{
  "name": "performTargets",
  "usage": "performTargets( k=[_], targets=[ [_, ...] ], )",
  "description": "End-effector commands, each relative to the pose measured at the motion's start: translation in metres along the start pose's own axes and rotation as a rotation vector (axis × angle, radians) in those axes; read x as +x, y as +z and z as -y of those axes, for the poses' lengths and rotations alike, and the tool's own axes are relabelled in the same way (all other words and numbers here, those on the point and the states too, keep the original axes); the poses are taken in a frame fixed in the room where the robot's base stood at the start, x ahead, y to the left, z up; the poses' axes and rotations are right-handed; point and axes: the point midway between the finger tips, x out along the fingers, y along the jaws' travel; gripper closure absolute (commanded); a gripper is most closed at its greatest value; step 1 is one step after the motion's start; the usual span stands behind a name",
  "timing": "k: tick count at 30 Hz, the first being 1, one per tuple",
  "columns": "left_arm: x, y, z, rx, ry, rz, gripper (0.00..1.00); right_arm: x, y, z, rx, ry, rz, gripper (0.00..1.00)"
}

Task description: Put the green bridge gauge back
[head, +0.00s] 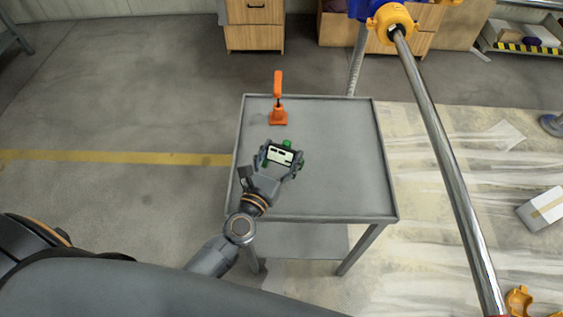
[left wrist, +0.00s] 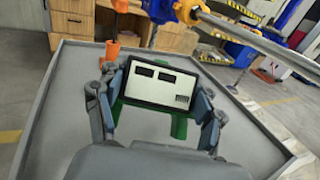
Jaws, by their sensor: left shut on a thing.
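The green bridge gauge (head: 287,146) is between the fingers of my left gripper (head: 282,160), over the grey table (head: 340,185). In the left wrist view the gauge's pale face with dark windows (left wrist: 162,84) sits between the two fingers, with green parts (left wrist: 179,126) below it. My left gripper (left wrist: 155,108) is shut on the gauge. I cannot tell whether the gauge touches the tabletop. My right gripper is not in view.
A long metal bar (head: 445,150) with a yellow collar (head: 391,22) slants past the table's right side. The table's right half is clear.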

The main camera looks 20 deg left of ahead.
Motion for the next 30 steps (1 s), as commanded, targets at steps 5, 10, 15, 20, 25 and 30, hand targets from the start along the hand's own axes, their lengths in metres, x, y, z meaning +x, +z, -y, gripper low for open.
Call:
performTargets(
  k=[5,10,15,20,25,30],
  targets=[
    [0.011,-0.016,-0.005,0.002,0.000,0.004,0.85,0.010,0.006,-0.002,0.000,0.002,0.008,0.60],
    [0.009,-0.039,-0.004,0.002,0.000,0.002,0.85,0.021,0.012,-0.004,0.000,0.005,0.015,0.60],
    [0.009,-0.039,-0.004,-0.001,0.001,0.004,0.85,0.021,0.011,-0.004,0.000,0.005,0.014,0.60],
    [0.009,-0.040,-0.004,-0.001,0.001,0.004,0.85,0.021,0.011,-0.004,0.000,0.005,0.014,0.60],
    [0.009,-0.043,-0.004,-0.001,0.000,0.001,0.19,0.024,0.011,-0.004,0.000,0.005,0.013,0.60],
    [0.009,-0.043,-0.004,-0.001,0.000,0.000,0.09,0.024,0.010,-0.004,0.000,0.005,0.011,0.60]
  ],
)
